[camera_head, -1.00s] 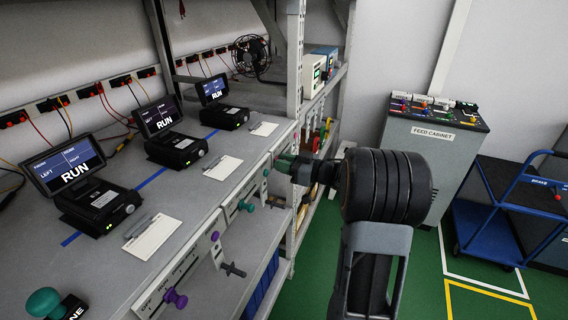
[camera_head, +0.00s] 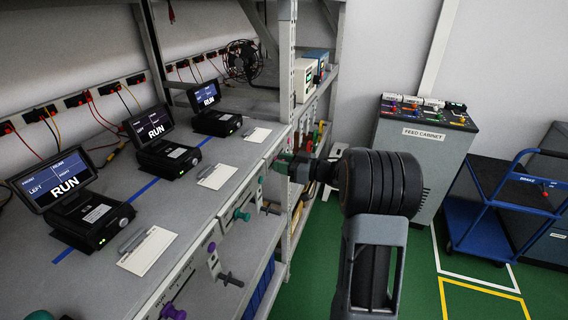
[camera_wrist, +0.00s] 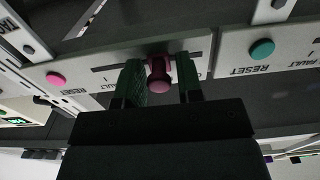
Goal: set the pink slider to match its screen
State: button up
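The pink slider knob (camera_wrist: 159,74) sits on the sloped front panel (camera_wrist: 222,66) in the wrist view. My gripper (camera_wrist: 160,80) has its two green fingers on either side of the knob, with a gap showing at each side. In the head view my gripper (camera_head: 283,164) is at the far end of the bench front and hides the slider. The far screen (camera_head: 207,96) stands behind that spot and shows RUN; its smaller text is too small to read. A pink button (camera_wrist: 55,79) lies to the left in the wrist view.
Two nearer screens (camera_head: 150,127) (camera_head: 52,180) also show RUN. A teal reset button (camera_wrist: 262,49) is right of the slider. Teal and purple knobs stick out along the bench front. The feed cabinet (camera_head: 423,150) and blue cart (camera_head: 478,222) stand right, with green floor between.

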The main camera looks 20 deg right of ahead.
jog(key=shift+o, duration=1)
jog(key=shift+d, duration=0.1)
jog(key=shift+s, duration=0.1)
jog(key=b+v, duration=0.1)
jog(key=v, duration=1.2)
jog(key=shift+s+d, duration=0.25)
jog(key=shift+d, duration=0.05)
